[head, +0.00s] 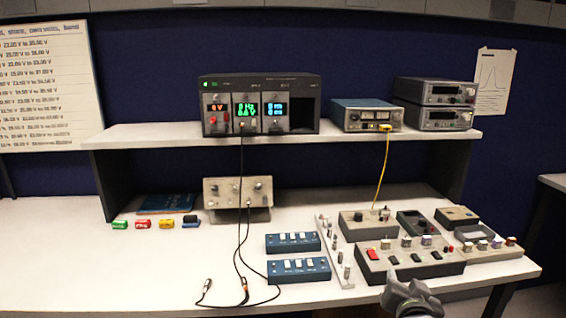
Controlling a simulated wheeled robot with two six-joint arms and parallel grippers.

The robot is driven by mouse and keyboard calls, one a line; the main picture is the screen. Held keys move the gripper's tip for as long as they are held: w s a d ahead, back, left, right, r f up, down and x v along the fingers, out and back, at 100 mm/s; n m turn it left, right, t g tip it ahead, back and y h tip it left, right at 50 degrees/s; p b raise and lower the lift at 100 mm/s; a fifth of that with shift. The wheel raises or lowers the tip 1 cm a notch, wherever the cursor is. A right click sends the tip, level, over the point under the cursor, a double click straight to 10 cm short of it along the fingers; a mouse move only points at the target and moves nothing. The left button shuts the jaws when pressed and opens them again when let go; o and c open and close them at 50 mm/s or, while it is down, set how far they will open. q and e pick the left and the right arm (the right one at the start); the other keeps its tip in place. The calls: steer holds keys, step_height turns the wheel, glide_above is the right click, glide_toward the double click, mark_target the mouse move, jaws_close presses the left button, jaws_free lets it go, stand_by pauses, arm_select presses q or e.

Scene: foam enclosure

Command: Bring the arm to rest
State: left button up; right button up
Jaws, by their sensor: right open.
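My right gripper (405,282) shows at the bottom edge, right of centre, in the head view. It is open and I see nothing between its fingers. It is in front of the grey panel with knobs and a red switch (410,270), near the front edge of the white bench (130,270). I cannot tell whether it touches anything. My left gripper is not in view.
A shelf (290,137) carries a modular instrument (262,104) and other units. Two blue switch boxes (298,270) lie left of the gripper. Black cables (240,200) and a yellow cable (381,170) hang down. The bench's left front is clear.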

steer(key=s+d+f+n+g, duration=0.1)
steer(key=s+d+f+g, duration=0.2)
steer(key=s+f, duration=0.55)
steer(key=s+f+n+g+y, duration=0.1)
steer(key=s+f+n+g, duration=0.3)
steer(key=s, duration=1)
steer(key=s+f+n+g+y, duration=0.1)
steer(key=s+f+g, duration=0.45)
steer(key=s, duration=0.85)
steer(key=s+a+f+x, duration=0.1)
steer(key=s+x, duration=0.2)
steer(key=x, duration=1)
steer(key=s+a+f+x, duration=0.1)
steer(key=s+x, duration=0.2)
steer(key=x, duration=1)
steer(key=s+a+f+g, duration=0.1)
steer(key=s+f, duration=1.3)
steer(key=f, duration=0.1)
steer(key=shift+s+y, duration=0.4)
steer(key=shift+a, duration=0.1)
